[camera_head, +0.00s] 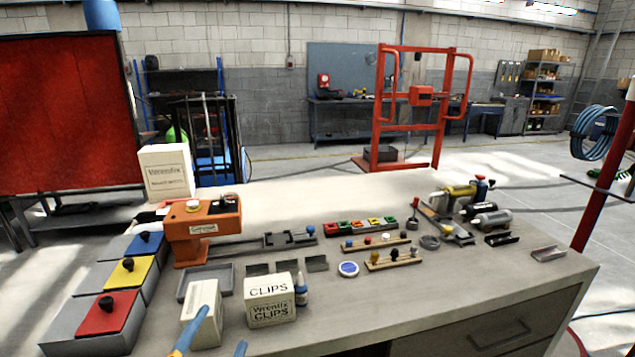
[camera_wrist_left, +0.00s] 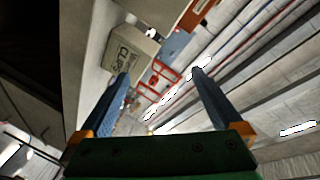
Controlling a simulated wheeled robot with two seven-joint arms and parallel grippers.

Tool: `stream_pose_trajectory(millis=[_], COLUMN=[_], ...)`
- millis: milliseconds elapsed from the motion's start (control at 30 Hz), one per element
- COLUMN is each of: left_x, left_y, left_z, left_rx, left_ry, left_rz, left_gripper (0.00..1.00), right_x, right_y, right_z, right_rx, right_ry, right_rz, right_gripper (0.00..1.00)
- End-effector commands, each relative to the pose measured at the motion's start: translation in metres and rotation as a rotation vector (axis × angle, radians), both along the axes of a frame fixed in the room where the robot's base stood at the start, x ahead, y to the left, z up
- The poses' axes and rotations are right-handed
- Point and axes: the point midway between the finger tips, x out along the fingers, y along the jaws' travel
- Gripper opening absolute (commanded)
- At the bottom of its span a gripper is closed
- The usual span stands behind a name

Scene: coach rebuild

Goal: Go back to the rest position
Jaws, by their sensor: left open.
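My left gripper (camera_head: 222,328) shows at the bottom edge of the head view, in front of the near side of the bench. Its blue fingers are apart. In the left wrist view the gripper (camera_wrist_left: 160,76) is open with nothing between its fingers, and it points across the room. A white CLIPS box (camera_head: 270,303) stands just right of the gripper; a carton with this lettering (camera_wrist_left: 130,48) shows beyond the fingers in the wrist view. A plain pale box (camera_head: 208,329) stands partly behind the left finger. My right gripper is not in view.
The grey bench (camera_head: 420,312) holds an orange device (camera_head: 203,232), a grey tray (camera_head: 222,275), a small bottle (camera_head: 301,290) and red, yellow and blue lidded bins (camera_head: 108,312) at left. Tools lie at the right. The bench's front right is clear.

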Motion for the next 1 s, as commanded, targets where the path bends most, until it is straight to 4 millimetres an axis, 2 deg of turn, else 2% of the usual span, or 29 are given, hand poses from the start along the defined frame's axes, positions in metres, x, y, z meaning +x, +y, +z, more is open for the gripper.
stream_pose_trajectory(millis=[33,100,200,300,433,633,767,867,900,1000], left_x=[-0.015,-0.041,-0.086,-0.133,-0.198,-0.195,-0.207,-0.231,-0.245,-0.285], left_y=[0.008,0.015,0.018,0.017,0.01,0.008,0.009,0.012,0.014,0.02], left_z=[-0.04,-0.088,-0.141,-0.178,-0.209,-0.288,-0.347,-0.396,-0.415,-0.452], left_rx=[-0.103,-0.232,-0.373,-0.481,-0.59,-0.572,-0.557,-0.54,-0.533,-0.515], left_ry=[0.162,0.371,0.624,0.841,1.098,1.155,1.188,1.222,1.238,1.272], left_rz=[0.058,0.141,0.255,0.364,0.504,0.522,0.529,0.536,0.539,0.547], left_gripper=[1.0,1.0,1.0,1.0,1.0,1.0,1.0,1.0,1.0,1.0], right_x=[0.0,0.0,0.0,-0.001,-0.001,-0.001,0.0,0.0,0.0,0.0], right_y=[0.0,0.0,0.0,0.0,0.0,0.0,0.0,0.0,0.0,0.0], right_z=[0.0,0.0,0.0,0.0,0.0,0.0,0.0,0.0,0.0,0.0], right_rx=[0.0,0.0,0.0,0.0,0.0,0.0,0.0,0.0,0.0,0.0], right_ry=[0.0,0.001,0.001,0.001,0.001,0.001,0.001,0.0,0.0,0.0], right_rz=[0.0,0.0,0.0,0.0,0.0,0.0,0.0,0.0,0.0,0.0], right_gripper=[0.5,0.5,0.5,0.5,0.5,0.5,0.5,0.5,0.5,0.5])
